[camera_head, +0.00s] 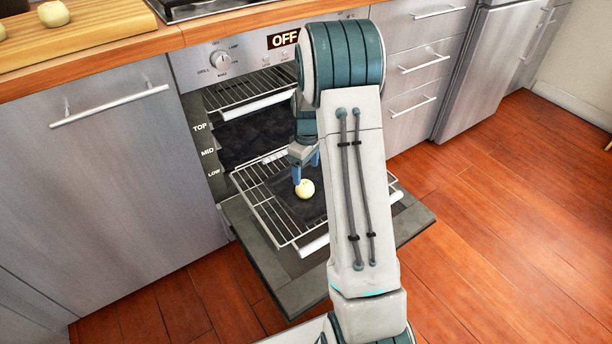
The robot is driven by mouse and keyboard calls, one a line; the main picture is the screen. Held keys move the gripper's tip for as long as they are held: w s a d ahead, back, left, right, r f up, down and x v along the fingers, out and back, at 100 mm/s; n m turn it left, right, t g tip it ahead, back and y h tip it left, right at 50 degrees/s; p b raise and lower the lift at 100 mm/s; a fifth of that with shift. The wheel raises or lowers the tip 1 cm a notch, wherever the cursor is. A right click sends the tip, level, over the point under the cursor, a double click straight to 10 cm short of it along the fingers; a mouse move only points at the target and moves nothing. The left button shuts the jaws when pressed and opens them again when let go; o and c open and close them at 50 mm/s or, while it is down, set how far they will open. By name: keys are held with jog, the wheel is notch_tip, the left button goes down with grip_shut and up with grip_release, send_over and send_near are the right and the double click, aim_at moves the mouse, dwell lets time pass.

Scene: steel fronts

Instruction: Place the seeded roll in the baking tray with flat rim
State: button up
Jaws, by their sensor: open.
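A pale round roll (305,189) is over a dark baking tray (314,209) on the pulled-out lower oven rack; it seems to rest on the tray. Seeds on it are too small to make out. My gripper (306,172) is open, its blue fingers just above and beside the roll. Contact cannot be told from this view. My arm hides the right part of the tray and rack.
The oven door (277,268) is folded down under the extended wire rack (262,205). An upper rack (240,92) is inside the oven. Another pale roll (53,13) sits on a wooden board (85,30) on the counter. The wooden floor at right is clear.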

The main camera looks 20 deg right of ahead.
aim_at(306, 183)
jog(key=s+a+r+m, duration=0.2)
jog(key=s+a+r, duration=0.2)
jog(key=s+r, duration=0.25)
jog(key=s+a+r+m, duration=0.1)
jog(key=s+a+r, duration=0.2)
jog(key=s+r, duration=0.35)
jog(key=s+a+r+m, duration=0.1)
jog(key=s+a+m, duration=0.1)
jog(key=s, duration=0.4)
jog(key=s+a+r+m+t+p, duration=0.1)
jog(key=s+a+r, duration=0.1)
jog(key=s, duration=0.4)
jog(key=shift+s+a+r+m, duration=0.25)
jog(key=shift+s+m, duration=0.1)
jog(key=shift+m, duration=0.05)
